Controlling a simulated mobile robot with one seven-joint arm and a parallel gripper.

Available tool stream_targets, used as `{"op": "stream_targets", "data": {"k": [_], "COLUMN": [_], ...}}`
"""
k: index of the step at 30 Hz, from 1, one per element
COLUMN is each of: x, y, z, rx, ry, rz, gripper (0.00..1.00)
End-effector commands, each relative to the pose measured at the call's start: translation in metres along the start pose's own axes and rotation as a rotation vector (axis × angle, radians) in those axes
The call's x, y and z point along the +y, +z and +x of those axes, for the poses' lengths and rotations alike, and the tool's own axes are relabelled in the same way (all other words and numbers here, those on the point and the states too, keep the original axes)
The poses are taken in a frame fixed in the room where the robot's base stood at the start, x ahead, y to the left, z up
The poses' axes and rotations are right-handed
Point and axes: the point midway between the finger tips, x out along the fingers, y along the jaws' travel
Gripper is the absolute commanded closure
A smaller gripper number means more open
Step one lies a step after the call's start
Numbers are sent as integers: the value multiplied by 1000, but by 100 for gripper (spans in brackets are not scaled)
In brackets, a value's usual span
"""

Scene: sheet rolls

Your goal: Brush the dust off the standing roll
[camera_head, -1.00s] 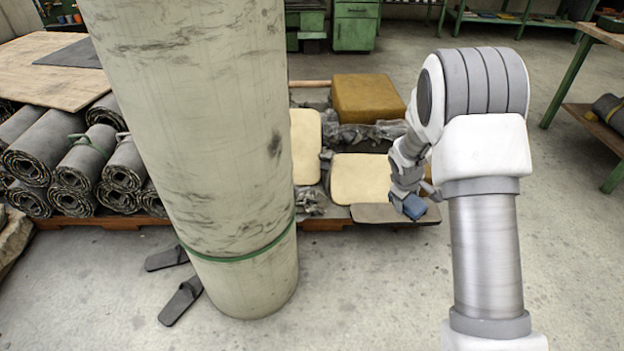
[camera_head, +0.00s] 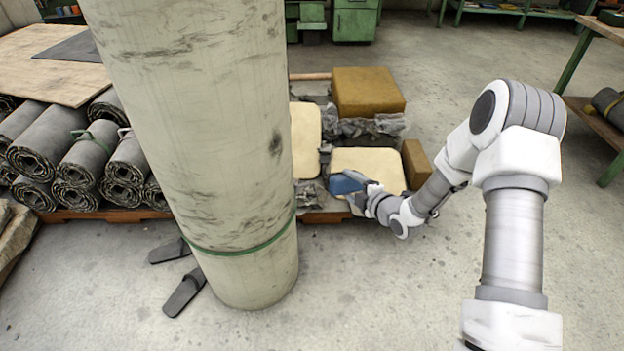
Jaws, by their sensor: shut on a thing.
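The standing roll (camera_head: 215,150) is a tall, pale grey-green cylinder at the left centre, leaning slightly in the picture. A green band (camera_head: 245,247) runs around its lower part. Dark smudges and streaks mark its surface, with one dark patch (camera_head: 276,143) near its right edge. My gripper (camera_head: 357,187) is to the right of the roll, apart from it, and shut on a blue object (camera_head: 347,182). I cannot tell from this view whether that object is a brush. The fingertips are small and partly hidden by the object and the wrist.
A low pallet behind the roll holds cream pads (camera_head: 305,140), a tan block (camera_head: 367,92) and crumpled grey sheet. Several dark rolls (camera_head: 90,160) are stacked at the left. Two grey wedges (camera_head: 184,292) lie by the roll's base. The floor in front is clear.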

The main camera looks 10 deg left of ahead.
Motion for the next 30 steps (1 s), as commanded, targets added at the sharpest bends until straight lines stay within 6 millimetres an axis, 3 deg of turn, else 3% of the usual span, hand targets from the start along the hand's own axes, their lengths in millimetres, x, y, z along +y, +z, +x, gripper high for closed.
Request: {"op": "stream_targets", "data": {"k": [9, 12, 19, 30], "x": [31, 38, 44, 50], "y": [-103, -126, -144, -163], "z": [-24, -36, -42, -12], "rx": [441, 520, 571, 570], "ry": [177, 207, 227, 226], "rz": [-86, -90, -90, -90], "gripper": [77, 77, 77, 77]}}
